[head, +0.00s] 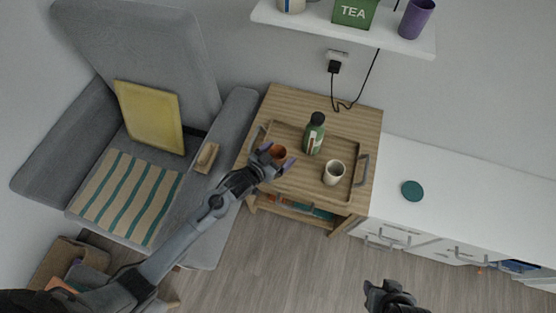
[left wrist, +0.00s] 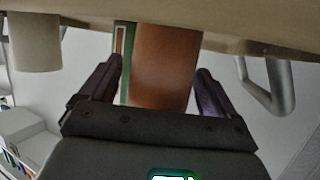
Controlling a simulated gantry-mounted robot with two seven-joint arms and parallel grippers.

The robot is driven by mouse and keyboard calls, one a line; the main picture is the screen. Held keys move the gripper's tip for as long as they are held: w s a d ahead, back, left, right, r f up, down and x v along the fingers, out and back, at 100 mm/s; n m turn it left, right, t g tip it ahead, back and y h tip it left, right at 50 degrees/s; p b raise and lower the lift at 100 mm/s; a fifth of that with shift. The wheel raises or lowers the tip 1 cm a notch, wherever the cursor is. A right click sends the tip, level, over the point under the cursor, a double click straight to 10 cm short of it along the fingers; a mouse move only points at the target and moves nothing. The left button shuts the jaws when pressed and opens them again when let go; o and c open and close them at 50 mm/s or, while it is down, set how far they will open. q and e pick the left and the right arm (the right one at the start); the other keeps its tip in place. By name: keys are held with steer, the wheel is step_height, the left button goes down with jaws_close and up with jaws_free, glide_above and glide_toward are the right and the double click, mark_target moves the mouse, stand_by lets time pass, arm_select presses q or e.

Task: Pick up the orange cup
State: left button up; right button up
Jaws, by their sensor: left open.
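The orange cup (head: 279,151) stands on the wooden tray (head: 343,195), near its left end. My left gripper (head: 278,156) is open at the cup, with one finger on each side. In the left wrist view the orange-brown cup (left wrist: 163,75) fills the space between the two dark fingers (left wrist: 158,72), and small gaps show beside it. That view appears upside down, with the tray (left wrist: 230,40) along the top. My right gripper (head: 384,294) is at the bottom edge of the head view, far from the tray; its jaws are unclear.
A green bottle (head: 314,134) and a cream cup (head: 333,173) stand on the tray right of the orange cup. The tray is on a wooden side table (head: 361,114). A grey armchair (head: 165,45) is left; a white cabinet (head: 460,185) with a green disc (head: 412,191) is right.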

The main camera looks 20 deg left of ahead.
arm_select(q)
steer(key=shift+x, duration=0.75)
steer(key=c, duration=1)
steer(key=shift+c, duration=0.8)
steer(key=shift+r, duration=0.15)
